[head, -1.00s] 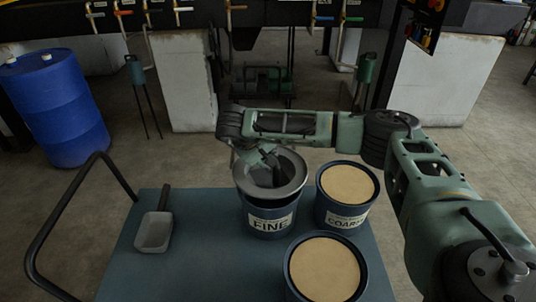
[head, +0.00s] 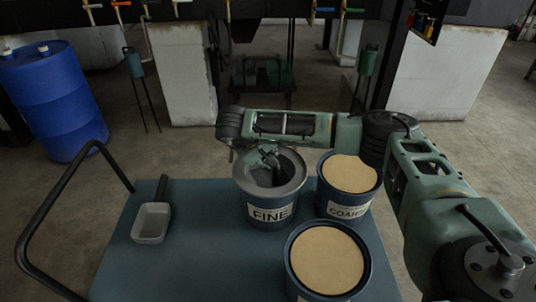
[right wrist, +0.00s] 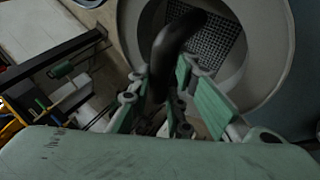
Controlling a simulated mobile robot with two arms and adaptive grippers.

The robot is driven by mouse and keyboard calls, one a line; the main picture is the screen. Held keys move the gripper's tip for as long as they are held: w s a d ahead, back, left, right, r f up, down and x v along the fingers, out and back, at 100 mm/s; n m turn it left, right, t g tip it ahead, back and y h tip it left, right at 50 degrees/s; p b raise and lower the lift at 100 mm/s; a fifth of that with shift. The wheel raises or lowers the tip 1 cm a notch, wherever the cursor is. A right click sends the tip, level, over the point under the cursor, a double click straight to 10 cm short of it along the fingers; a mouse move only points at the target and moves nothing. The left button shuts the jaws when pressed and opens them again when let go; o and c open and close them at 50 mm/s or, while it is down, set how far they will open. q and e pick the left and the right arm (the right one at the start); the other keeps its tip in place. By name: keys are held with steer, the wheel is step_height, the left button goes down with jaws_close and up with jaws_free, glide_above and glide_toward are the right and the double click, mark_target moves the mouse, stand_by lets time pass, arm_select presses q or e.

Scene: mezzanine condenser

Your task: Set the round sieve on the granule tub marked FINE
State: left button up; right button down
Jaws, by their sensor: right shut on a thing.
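The round grey sieve (head: 296,173) sits level over the mouth of the dark blue tub marked FINE (head: 268,214), its rim appearing to rest on the tub's rim. My right gripper (head: 267,160) reaches in over the sieve from behind. In the right wrist view, the gripper (right wrist: 167,85) is shut on the sieve's dark curved handle (right wrist: 175,42), with the mesh (right wrist: 222,40) below. The sieve hides the inside of the FINE tub. My left gripper is not in view.
The tub marked COARSE (head: 340,209) stands close right of FINE, and another full tub (head: 300,290) stands in front. A scoop (head: 151,223) lies on the left of the blue cart top (head: 205,265). A cart handle (head: 62,190) rises at left; a blue barrel (head: 52,100) stands behind.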

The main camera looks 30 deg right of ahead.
steer(key=shift+f+b, duration=0.3)
steer(key=shift+f, duration=0.25)
steer(key=c, duration=1.5)
jaws_free()
steer(key=shift+c, duration=0.2)
